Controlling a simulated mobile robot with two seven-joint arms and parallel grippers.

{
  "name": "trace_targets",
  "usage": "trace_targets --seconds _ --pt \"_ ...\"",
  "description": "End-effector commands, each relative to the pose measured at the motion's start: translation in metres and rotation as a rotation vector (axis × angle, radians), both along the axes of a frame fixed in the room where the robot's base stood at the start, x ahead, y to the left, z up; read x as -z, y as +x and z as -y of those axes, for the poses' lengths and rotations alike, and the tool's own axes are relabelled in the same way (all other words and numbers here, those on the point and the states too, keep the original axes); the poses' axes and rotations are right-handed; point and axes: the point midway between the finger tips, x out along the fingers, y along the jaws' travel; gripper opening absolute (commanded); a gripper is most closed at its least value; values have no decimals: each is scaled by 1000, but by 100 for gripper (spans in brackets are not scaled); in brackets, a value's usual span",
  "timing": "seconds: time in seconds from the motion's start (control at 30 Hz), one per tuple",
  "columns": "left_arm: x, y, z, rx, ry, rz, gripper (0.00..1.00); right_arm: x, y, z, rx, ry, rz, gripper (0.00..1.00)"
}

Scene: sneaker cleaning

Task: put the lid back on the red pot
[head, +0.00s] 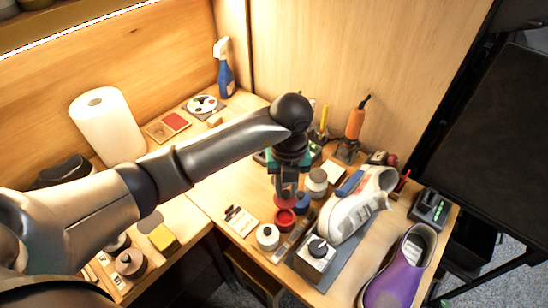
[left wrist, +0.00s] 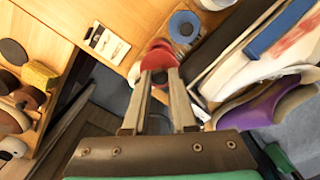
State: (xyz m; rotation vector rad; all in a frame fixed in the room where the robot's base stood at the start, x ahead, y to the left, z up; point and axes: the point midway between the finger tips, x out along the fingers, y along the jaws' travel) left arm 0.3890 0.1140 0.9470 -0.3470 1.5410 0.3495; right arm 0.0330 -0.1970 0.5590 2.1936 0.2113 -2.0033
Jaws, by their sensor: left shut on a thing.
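The red pot (head: 285,219) stands on the bench, left of the white sneaker. My left gripper (head: 286,190) points down over it and is shut on the red lid (head: 284,203). The lid sits just above the pot in the head view; I cannot tell whether they touch. In the left wrist view the lid (left wrist: 160,60) is between the fingertips (left wrist: 158,75), and part of the red pot (left wrist: 160,43) shows behind it. The lid hides much of the pot there. My right gripper is not in view.
A blue pot (head: 302,202) stands close right of the red pot, and a white pot (head: 267,236) in front left. The white sneaker (head: 352,208) lies to the right, with a purple shoe (head: 398,272) beyond. A small card (head: 240,220) lies left on clear wood.

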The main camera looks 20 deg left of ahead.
Motion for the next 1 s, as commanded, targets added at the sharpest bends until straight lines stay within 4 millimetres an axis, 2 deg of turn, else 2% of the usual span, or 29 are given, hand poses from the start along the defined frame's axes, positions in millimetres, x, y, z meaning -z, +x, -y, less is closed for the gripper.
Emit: trace_targets --seconds 0.27,0.5,0.67,1.0 --pt "12 -3 4 9 -2 1 0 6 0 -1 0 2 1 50" --pt "32 -4 4 8 -2 0 0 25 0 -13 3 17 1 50" --pt "49 -4 4 8 -3 -1 0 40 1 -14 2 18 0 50" --pt "67 -3 4 7 -2 1 0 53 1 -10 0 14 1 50"
